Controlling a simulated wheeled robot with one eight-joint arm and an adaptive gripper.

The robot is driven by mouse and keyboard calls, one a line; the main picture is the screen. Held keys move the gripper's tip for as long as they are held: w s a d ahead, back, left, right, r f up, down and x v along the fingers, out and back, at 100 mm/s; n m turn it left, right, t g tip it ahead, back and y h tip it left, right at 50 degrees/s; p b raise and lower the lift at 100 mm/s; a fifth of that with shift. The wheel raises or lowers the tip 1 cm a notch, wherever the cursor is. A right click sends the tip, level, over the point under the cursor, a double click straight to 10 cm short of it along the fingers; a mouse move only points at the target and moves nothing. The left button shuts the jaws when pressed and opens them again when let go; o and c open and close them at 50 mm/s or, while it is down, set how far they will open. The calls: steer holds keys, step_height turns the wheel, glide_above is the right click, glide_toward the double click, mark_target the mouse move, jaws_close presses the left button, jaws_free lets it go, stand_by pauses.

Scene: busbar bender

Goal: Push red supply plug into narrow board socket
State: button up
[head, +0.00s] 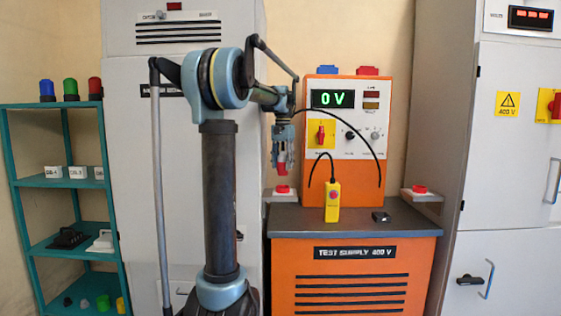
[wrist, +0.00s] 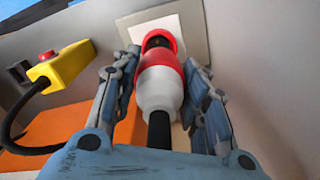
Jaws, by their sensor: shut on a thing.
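The red supply plug (wrist: 158,88) has a white body, a red front and a black cable. My gripper (wrist: 160,88) is shut on it, with one finger on each side. In the head view my gripper (head: 282,150) points down with the plug's red end (head: 282,168) below it. Beneath is a red socket (head: 282,189) on a small bracket left of the orange bench. In the wrist view the red ring of this socket (wrist: 158,32), with a dark opening, lies just ahead of the plug on a pale square plate. The plug partly hides it; the exact gap cannot be told.
A yellow pendant (head: 332,200) stands on the grey bench top (head: 372,222), left of a small black item (head: 381,216). Another red socket (head: 419,189) is on the right bracket. The supply unit (head: 360,125) reads 0 V. A teal shelf (head: 62,183) stands left.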

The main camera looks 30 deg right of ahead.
mark_target(283, 151)
steer(key=shift+f, duration=1.9)
steer(key=shift+s+f, duration=0.1)
steer(key=shift+f, duration=1.5)
stand_by(0.6)
steer(key=o, duration=1.3)
steer(key=shift+c, duration=0.2)
step_height(283, 151, up, 12)
steer(key=shift+f, duration=0.1)
